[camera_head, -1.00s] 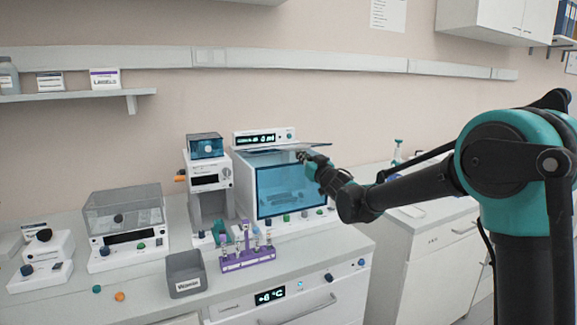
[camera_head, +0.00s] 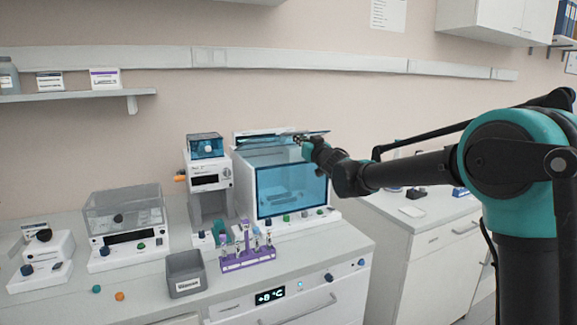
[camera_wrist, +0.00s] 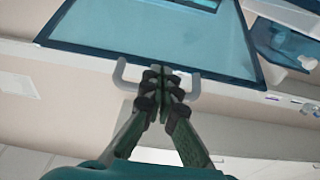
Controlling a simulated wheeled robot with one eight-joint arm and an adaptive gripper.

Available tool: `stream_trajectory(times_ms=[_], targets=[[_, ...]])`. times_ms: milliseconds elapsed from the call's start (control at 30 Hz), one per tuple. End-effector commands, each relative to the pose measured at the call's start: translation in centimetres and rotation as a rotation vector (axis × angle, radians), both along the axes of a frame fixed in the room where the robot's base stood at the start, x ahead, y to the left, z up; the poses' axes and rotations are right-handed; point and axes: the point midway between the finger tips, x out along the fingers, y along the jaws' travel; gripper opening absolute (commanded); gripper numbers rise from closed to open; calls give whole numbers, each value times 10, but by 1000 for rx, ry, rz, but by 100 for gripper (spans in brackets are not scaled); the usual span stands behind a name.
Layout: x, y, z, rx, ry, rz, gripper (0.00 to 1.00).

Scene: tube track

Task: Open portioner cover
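The portioner is a white cabinet (camera_head: 243,207) with a blue see-through front window. Its cover (camera_head: 262,139) is a blue see-through panel, raised above the cabinet top and tilted. My gripper (camera_head: 300,139) is at the cover's front right edge. In the wrist view, my gripper (camera_wrist: 160,72) has its fingers together on the middle of a pale U-shaped handle (camera_wrist: 121,74). The handle sits on the edge of the cover, whose blue panel (camera_wrist: 150,45) fills the upper middle of the picture. The part of the handle between the fingers is hidden.
A narrow white device (camera_head: 212,178) stands close on the portioner's left. A purple tube rack (camera_head: 247,262) and a grey bin (camera_head: 185,275) stand in front. A machine with a clear lid (camera_head: 124,215) is further left. The wall rail (camera_head: 290,62) runs above.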

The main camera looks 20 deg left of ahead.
Motion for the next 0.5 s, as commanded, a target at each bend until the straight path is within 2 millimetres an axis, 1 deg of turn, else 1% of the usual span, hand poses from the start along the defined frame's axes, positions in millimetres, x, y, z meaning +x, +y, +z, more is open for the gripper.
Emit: stream_trajectory(times_ms=[200, 500], targets=[[3, 4, 11, 0, 0, 0, 0], [3, 4, 12, 0, 0, 0, 0]])
